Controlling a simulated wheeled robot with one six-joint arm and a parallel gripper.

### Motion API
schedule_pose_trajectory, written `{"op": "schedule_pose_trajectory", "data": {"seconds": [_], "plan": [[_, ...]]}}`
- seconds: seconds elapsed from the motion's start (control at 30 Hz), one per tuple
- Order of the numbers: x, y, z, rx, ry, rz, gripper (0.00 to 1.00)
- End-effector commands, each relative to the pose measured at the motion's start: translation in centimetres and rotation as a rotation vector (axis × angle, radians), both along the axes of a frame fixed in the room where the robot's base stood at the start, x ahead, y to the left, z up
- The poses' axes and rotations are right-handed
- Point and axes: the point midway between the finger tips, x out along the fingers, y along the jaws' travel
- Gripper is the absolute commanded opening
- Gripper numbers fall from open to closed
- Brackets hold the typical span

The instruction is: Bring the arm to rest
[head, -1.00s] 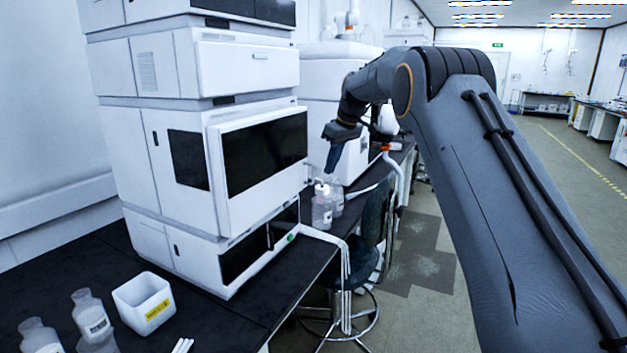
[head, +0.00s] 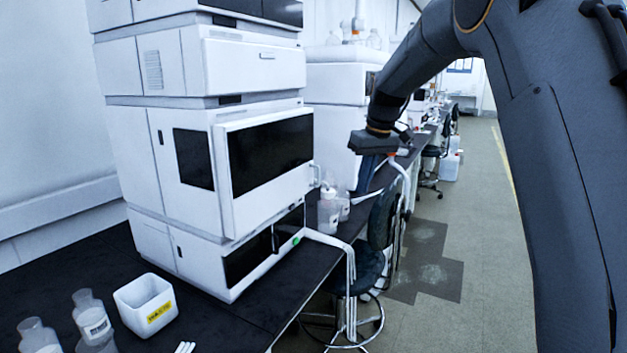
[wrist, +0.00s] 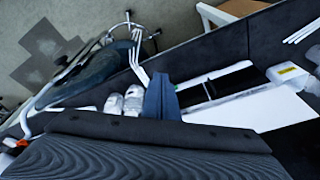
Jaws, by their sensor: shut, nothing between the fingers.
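My gripper (head: 366,175) hangs at the end of my raised arm, fingers pointing down, right of the white instrument stack (head: 265,170) in the head view. Its fingers are together and hold nothing. In the wrist view the closed fingers (wrist: 161,98) show as one dark blue shape, with two clear bottles and the bench beyond them. The gripper appears apart from everything around it.
Two clear bottles (head: 328,212) stand at the bench edge, near a dark stool (head: 372,262). A white bin (head: 146,303) and several bottles (head: 91,318) sit front left on the black bench. The grey floor (head: 470,230) is open at right.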

Motion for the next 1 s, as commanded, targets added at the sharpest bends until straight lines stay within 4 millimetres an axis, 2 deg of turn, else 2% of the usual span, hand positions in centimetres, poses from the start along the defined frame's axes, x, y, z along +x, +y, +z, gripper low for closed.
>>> {"op": "schedule_pose_trajectory", "data": {"seconds": [0.03,0.27,0.5,0.6,0.7,0.8,0.87,1.0], "plan": [[-2.4,-0.5,-1.2,-0.008,0.019,-0.036,0.00],[-13.1,-2.6,-6.8,-0.039,0.085,-0.199,0.00],[-26.5,-4.3,-12.4,-0.071,0.145,-0.350,0.00],[-31.5,-4.8,-14.2,-0.080,0.164,-0.398,0.00],[-35.2,-5.0,-15.6,-0.086,0.176,-0.432,0.00],[-37.4,-5.2,-16.3,-0.090,0.184,-0.452,0.00],[-38.1,-5.3,-16.6,-0.091,0.187,-0.458,0.00],[-38.2,-5.3,-16.6,-0.091,0.187,-0.459,0.00]]}}
